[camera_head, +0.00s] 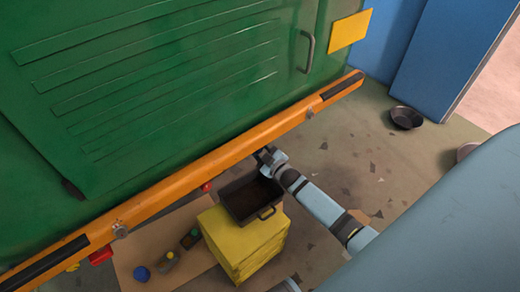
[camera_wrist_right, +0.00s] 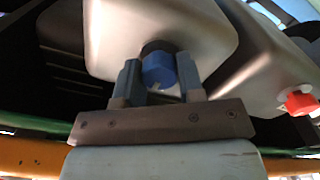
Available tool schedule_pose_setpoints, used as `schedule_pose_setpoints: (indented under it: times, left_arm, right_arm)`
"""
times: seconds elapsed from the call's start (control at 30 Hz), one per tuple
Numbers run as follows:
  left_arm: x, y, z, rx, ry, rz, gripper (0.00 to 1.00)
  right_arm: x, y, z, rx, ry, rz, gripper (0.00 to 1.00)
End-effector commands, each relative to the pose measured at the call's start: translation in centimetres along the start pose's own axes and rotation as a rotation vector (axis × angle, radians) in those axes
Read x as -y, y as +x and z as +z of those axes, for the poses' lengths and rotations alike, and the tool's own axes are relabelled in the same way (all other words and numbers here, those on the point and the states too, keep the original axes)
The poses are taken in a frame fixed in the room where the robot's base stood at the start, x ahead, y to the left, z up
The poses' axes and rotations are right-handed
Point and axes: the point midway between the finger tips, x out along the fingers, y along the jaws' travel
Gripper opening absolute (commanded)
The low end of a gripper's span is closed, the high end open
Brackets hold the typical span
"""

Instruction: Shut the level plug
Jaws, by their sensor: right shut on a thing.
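In the right wrist view, a blue plug (camera_wrist_right: 158,70) with a dark collar sits at the underside of a grey metal housing (camera_wrist_right: 115,35). My right gripper (camera_wrist_right: 157,84) has its two fingers on either side of the blue plug and is shut on it. A red plug (camera_wrist_right: 301,100) sits on the housing farther right. No label shows which one is the level plug. In the head view, my right gripper (camera_head: 266,156) reaches in beside the orange bar, which hides its fingertips and the plugs. My left gripper is not in view.
The orange bar (camera_head: 190,180) runs diagonally before the green panel (camera_head: 170,75). A dark tray (camera_head: 250,198) stands on a yellow stack (camera_head: 240,248) below my right gripper. Small blue and yellow items lie on a brown mat. Open floor lies right, with a dark pan (camera_head: 405,117).

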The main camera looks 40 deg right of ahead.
Motion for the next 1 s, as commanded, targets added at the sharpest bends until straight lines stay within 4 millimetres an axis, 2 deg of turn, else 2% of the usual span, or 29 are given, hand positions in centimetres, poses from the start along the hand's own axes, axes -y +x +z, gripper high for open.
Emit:
schedule_pose_setpoints:
  times: [0.4, 0.43, 0.5, 0.53, 0.83, 1.0]
  left_arm:
    - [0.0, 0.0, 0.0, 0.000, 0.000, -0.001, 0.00]
    - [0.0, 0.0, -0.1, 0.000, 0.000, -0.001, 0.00]
    - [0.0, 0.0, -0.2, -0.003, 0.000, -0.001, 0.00]
    - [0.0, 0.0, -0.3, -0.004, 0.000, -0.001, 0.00]
    - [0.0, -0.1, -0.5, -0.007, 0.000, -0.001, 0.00]
    - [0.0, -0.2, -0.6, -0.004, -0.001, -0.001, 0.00]
  right_arm:
    - [0.0, 0.0, 0.0, 0.000, 0.008, 0.001, 0.12]
    - [0.0, 0.0, 0.0, 0.000, 0.008, 0.001, 0.40]
    - [0.0, 0.0, 0.0, 0.000, 0.008, 0.001, 0.56]
    - [0.0, 0.0, 0.0, 0.000, 0.007, 0.001, 0.61]
    - [0.0, -0.2, 0.0, 0.001, 0.007, 0.000, 0.61]
    - [0.0, -2.2, 0.0, 0.002, 0.007, -0.001, 0.61]
